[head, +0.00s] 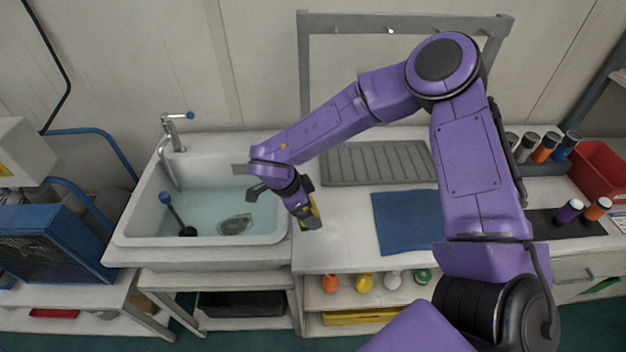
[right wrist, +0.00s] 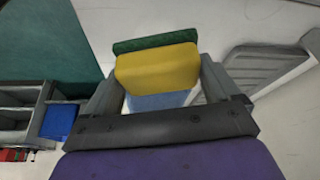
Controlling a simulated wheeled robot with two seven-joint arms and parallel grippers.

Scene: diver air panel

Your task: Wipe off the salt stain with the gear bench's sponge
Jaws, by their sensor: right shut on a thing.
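My right gripper (head: 300,198) is shut on a sponge (head: 313,217), yellow with a dark green layer. The gripper and sponge are over the counter's left part, just right of the sink. In the right wrist view, the sponge (right wrist: 157,68) sits between both fingers of the gripper (right wrist: 158,84). A grey-brown, mottled oval patch (head: 235,224) shows in the water-filled sink (head: 128,241); I cannot tell whether it is the salt stain. No clear stain shows on the bare counter, part of which my arm hides. My left gripper is not in view.
A tap (head: 172,132) and a blue-knobbed rod (head: 172,207) stand at the sink. A grey ribbed drainboard (head: 375,163) and a blue mat (head: 405,222) lie on the counter. Bottles (head: 545,147) and a red bin (head: 602,170) are at right. Counter near the sponge is clear.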

